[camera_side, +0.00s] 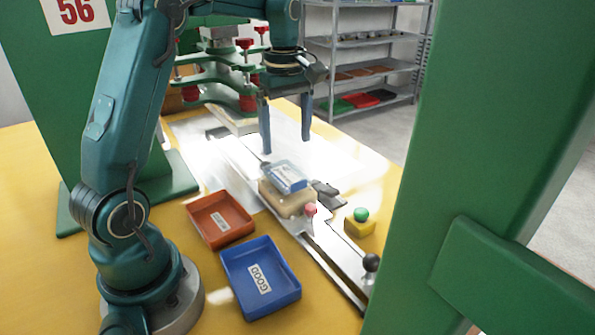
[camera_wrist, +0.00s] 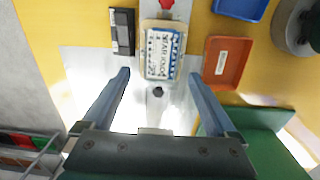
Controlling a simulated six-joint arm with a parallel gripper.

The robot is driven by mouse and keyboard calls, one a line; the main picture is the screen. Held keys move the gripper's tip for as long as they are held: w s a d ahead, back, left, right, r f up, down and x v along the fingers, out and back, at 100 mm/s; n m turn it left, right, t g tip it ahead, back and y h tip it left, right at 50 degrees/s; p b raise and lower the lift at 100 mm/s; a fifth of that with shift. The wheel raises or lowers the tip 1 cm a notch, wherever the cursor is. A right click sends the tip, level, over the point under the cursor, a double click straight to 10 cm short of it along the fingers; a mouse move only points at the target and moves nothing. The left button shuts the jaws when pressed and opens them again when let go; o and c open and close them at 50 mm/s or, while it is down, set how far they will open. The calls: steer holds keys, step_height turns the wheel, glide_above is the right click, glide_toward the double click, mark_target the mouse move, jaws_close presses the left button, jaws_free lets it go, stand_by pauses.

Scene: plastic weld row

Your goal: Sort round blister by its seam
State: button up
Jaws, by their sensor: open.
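A clear blister pack with blue and white print (camera_side: 286,176) lies on a tan block (camera_side: 285,203) on the metal slide; it looks rectangular rather than round. In the wrist view the pack (camera_wrist: 160,54) sits on the block, lettering facing up; its seam is too small to judge. My gripper (camera_side: 286,145) is open and empty, its fingers pointing down just above and behind the pack. In the wrist view my fingertips (camera_wrist: 158,75) are spread wider than the pack. A red tray (camera_side: 240,230) and a blue tray (camera_side: 287,283) labelled GOOD stand left of the slide, both without parts.
The welding press (camera_side: 215,75) with red knobs stands behind my gripper. A green post (camera_side: 470,130) fills the right foreground. The yellow table is clear around the trays.

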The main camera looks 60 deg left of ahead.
mark_target(286, 177)
steer(key=shift+s+a+f, duration=0.1)
steer(key=shift+a+f, duration=0.15)
steer(key=shift+f, duration=3.5)
steer(key=c, duration=0.8)
steer(key=shift+r, duration=0.1)
steer(key=shift+r, duration=2.2)
steer(key=shift+r, duration=0.1)
steer(key=shift+r, duration=2.4)
